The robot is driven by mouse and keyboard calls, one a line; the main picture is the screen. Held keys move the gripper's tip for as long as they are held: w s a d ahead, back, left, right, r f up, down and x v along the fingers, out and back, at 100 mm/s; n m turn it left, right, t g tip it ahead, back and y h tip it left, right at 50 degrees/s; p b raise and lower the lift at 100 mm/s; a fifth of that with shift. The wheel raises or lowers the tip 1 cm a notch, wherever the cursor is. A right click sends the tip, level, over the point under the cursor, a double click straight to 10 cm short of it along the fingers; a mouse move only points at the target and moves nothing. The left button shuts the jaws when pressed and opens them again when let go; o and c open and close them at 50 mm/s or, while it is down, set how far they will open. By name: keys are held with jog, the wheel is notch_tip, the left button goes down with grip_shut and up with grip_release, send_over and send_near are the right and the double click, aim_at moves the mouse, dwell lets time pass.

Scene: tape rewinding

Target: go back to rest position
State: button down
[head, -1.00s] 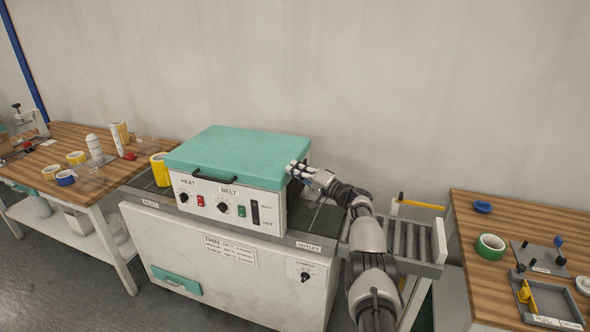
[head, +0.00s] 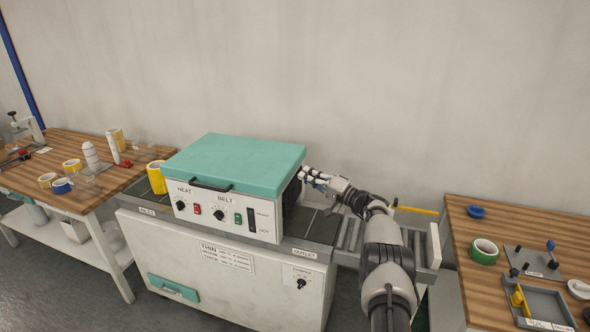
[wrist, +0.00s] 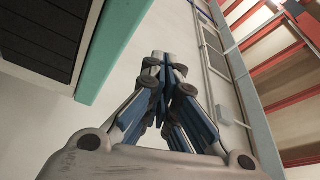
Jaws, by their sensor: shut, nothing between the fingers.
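My gripper (head: 304,174) is at the right end of the teal-lidded heat machine (head: 236,163), beside the lid's right edge and above the outlet side. In the wrist view my gripper (wrist: 162,62) has its fingertips together with nothing between them. The teal edge of the machine (wrist: 112,38) runs along the left of that view, apart from the fingers. My arm reaches in from the lower right over the roller section.
The left wooden table (head: 42,152) carries several tape rolls. The right wooden table (head: 470,240) holds a green roll (head: 484,251), a blue ring (head: 476,212) and a grey fixture (head: 545,306). The roller outfeed (head: 433,245) lies between.

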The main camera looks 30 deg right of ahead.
jog(key=s+a+r+n+g, duration=0.1)
jog(key=s+a+r+g, duration=0.2)
jog(key=a+r, duration=0.35)
jog(key=s+a+r+n+g, duration=0.2)
jog(key=s+a+r+g, duration=0.15)
jog(key=a, duration=0.55)
jog(key=s+a+r+n+g, duration=0.1)
jog(key=s+a+r+g, duration=0.25)
jog(key=a, duration=0.45)
jog(key=s+a+r+n+g+h, duration=0.15)
jog(key=s+a, duration=0.25)
jog(key=s, duration=0.5)
jog(key=s+a+r+n+g+h, duration=0.15)
jog(key=s+a, duration=0.25)
jog(key=s, duration=0.4)
jog(key=s+f+h, duration=0.3)
jog(key=s, duration=1)
jog(key=s+d+f+n+h, duration=0.1)
jog(key=s+f, duration=0.3)
jog(key=s, duration=0.9)
jog(key=shift+s+d+n+h, duration=0.15)
jog(key=shift+s+n+h, duration=0.2)
jog(key=shift+h, duration=0.55)
jog(key=shift+f, duration=0.1)
